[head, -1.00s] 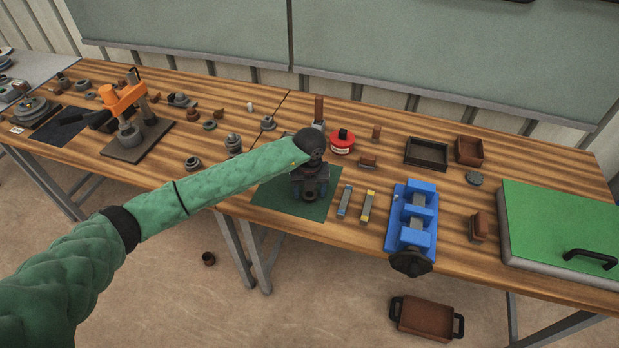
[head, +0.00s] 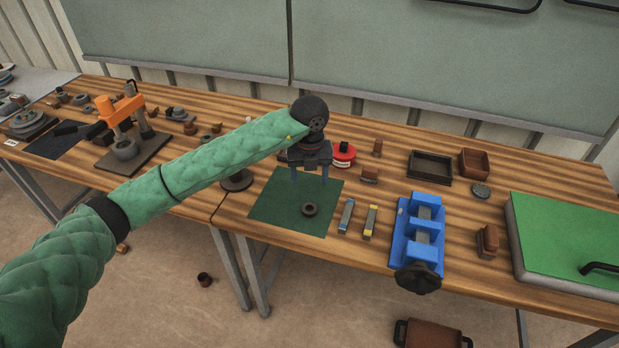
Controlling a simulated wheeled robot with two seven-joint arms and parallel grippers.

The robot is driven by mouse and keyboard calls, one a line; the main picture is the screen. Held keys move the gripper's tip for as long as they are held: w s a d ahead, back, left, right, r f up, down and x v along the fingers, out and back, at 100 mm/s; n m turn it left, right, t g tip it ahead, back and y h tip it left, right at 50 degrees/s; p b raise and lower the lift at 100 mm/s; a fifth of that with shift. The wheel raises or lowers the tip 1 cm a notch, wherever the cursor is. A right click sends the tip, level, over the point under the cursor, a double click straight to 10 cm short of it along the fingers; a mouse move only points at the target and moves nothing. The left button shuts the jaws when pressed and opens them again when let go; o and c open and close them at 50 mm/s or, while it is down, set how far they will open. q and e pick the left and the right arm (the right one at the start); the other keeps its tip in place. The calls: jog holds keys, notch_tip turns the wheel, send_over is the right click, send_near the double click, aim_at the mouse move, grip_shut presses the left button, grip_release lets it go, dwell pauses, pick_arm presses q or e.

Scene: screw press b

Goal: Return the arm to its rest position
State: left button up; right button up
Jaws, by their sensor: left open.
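My left arm in its green padded sleeve (head: 215,160) reaches in from the left across the workbench. My left gripper (head: 309,180) points down above the dark green mat (head: 270,205), its two fingers apart with nothing between them. A dark ring (head: 310,210) lies on the mat below the fingertips, apart from them. My right arm and gripper are not in the picture.
A red round tin (head: 344,158) stands right behind the gripper. Two small bars and a blue vise (head: 418,240) lie to the right of the mat. An orange press (head: 122,120) stands at left. A green-topped box (head: 580,240) is at far right.

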pick_arm(q)
jog(key=shift+r, duration=0.4)
jog(key=shift+d, duration=0.1)
